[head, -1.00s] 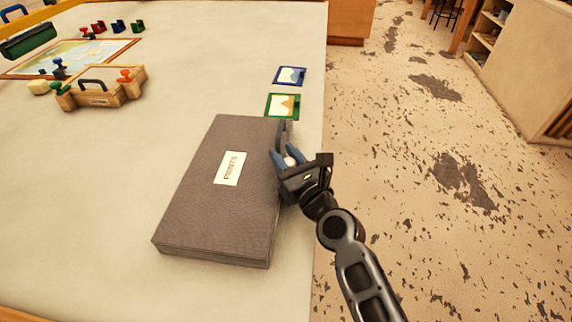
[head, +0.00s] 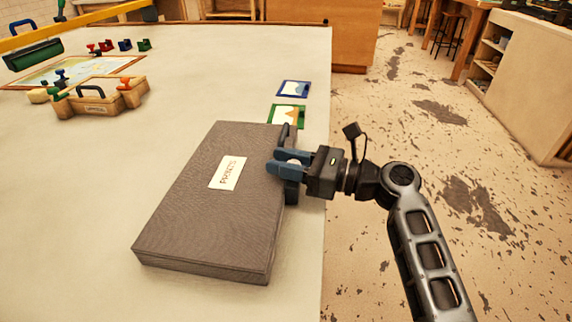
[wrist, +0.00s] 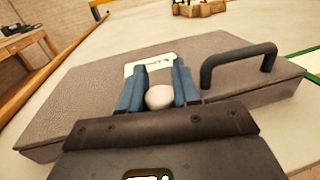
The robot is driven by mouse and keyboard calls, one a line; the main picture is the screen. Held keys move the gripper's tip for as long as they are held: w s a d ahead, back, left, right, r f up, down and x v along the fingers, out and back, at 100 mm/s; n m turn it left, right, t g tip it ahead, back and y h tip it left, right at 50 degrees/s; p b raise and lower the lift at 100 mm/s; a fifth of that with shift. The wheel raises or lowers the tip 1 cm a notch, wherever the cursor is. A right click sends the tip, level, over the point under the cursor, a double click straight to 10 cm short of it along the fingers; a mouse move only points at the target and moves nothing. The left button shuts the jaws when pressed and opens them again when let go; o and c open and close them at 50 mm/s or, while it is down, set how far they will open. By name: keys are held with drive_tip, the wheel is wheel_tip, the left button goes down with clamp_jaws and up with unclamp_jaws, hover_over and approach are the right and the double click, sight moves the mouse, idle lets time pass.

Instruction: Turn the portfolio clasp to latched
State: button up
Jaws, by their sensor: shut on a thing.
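The portfolio (head: 195,215) is a flat grey textured case with a white label, lying on the table near its right edge. A dark handle (head: 285,135) stands on its right side; it also shows in the wrist view (wrist: 238,55). My gripper (head: 272,162) reaches in from the right over that side, its blue fingers pointing left. In the wrist view the fingers (wrist: 159,75) are shut on a round white clasp knob (wrist: 160,97), one on each side of it. The rest of the clasp is hidden by the gripper, so I cannot tell its setting.
A green-framed card (head: 287,115) and a blue-framed card (head: 293,88) lie beyond the portfolio. A wooden case (head: 95,97) and a framed map (head: 75,72) lie at the far left. The pale table (head: 90,170) is clear left of the portfolio.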

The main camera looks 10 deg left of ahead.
drive_tip(key=n+g, duration=0.1)
drive_tip(key=g, duration=0.1)
drive_tip(key=n+g, duration=0.1)
drive_tip(key=g, duration=0.1)
drive_tip(key=shift+s+n+g, duration=0.15)
drive_tip(key=shift+n+g, duration=0.15)
drive_tip(key=shift+n, duration=0.1)
drive_tip(key=shift+s+n+g+h+b, duration=0.2)
drive_tip(key=shift+n+g+b, duration=0.3)
drive_tip(key=shift+n+g, duration=0.65)
drive_tip(key=shift+s+n+g+h+b, duration=0.15)
drive_tip(key=shift+n+g+b, duration=0.4)
drive_tip(key=shift+g, duration=1.1)
drive_tip(key=shift+n+g, duration=0.3)
drive_tip(key=o, duration=1)
drive_tip(key=shift+d, duration=0.1)
drive_tip(key=v, duration=0.7)
drive_tip(key=shift+w+d+b, duration=0.1)
drive_tip(key=shift+d+b, duration=0.2)
